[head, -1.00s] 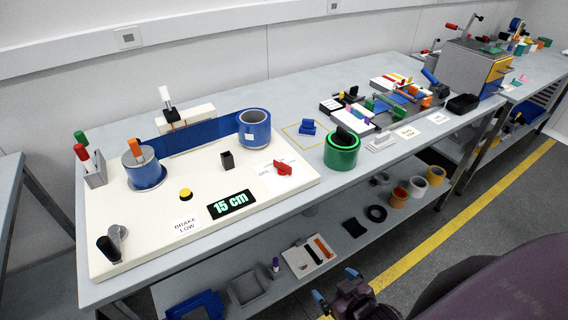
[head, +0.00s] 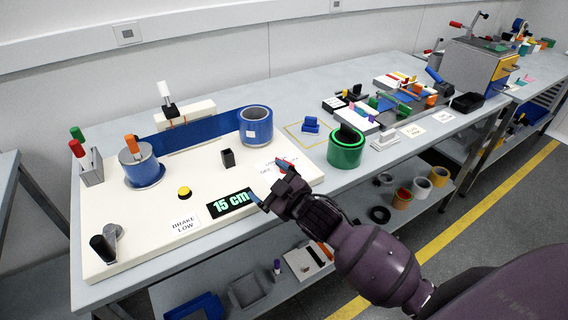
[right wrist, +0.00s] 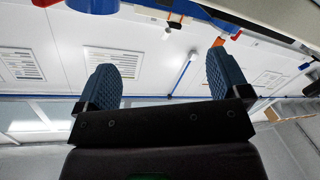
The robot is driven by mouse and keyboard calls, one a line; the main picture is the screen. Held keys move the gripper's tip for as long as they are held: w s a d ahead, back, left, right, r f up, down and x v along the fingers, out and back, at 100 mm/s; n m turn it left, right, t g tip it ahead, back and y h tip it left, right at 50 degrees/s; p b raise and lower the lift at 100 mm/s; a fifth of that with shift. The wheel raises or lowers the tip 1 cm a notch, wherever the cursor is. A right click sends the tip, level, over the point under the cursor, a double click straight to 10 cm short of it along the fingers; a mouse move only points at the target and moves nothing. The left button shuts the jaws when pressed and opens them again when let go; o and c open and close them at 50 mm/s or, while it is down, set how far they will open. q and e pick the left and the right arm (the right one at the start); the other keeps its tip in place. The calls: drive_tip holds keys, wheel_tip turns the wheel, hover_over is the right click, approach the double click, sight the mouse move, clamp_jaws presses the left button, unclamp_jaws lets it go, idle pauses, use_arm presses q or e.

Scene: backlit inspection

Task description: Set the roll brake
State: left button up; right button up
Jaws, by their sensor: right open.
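A cream board (head: 215,175) on the bench carries a blue film between an orange-handled roll (head: 140,167) and a second blue roll (head: 256,125). A BRAKE LOW card (head: 183,224) lies below the yellow button (head: 184,193). A 15 cm display (head: 231,204) is to its right. A red knob (head: 284,162) is mostly hidden behind my right gripper (head: 269,182), which hangs over the board's front edge, open. In the right wrist view its blue fingers (right wrist: 163,85) stand apart with nothing between them. My left gripper does not show.
A black post (head: 228,158) stands mid-board, and a black crank (head: 104,245) sits at the lower left corner. A green roll (head: 345,149) stands right of the board. A shelf below holds trays and tape rolls (head: 421,187).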

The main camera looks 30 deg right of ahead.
drive_tip(key=w+a+r+n+g+y+b, duration=0.1)
drive_tip(key=w+a+r+n+g+y, duration=0.25)
drive_tip(key=r+n, duration=0.55)
drive_tip(key=w+a+r+n+g+y+b, duration=0.1)
drive_tip(key=w+a+r+n+g+y, duration=0.3)
drive_tip(key=n, duration=1)
drive_tip(key=w+a+r+n+g+y+b, duration=0.2)
drive_tip(key=a+r+n+y, duration=0.35)
drive_tip(key=r+n, duration=0.4)
drive_tip(key=s+d+f+n+g+h, duration=0.1)
drive_tip(key=d+f+n+g+h, duration=0.2)
drive_tip(key=d+f+n+h, duration=0.65)
drive_tip(key=s+d+f+n+g+h, duration=0.1)
drive_tip(key=d+f+n+g+h, duration=0.3)
drive_tip(key=d+f+n+h, duration=0.5)
drive_tip(key=shift+n+y, duration=0.5)
drive_tip(key=shift+y, duration=0.15)
drive_tip(key=d+f, duration=0.2)
drive_tip(key=f, duration=0.1)
drive_tip(key=f+b, duration=0.1)
drive_tip(key=f, duration=0.1)
drive_tip(key=shift+w+d+f, duration=0.1)
drive_tip(key=shift+w+d, duration=0.15)
drive_tip(key=shift+d, duration=0.15)
drive_tip(key=shift+f, duration=0.75)
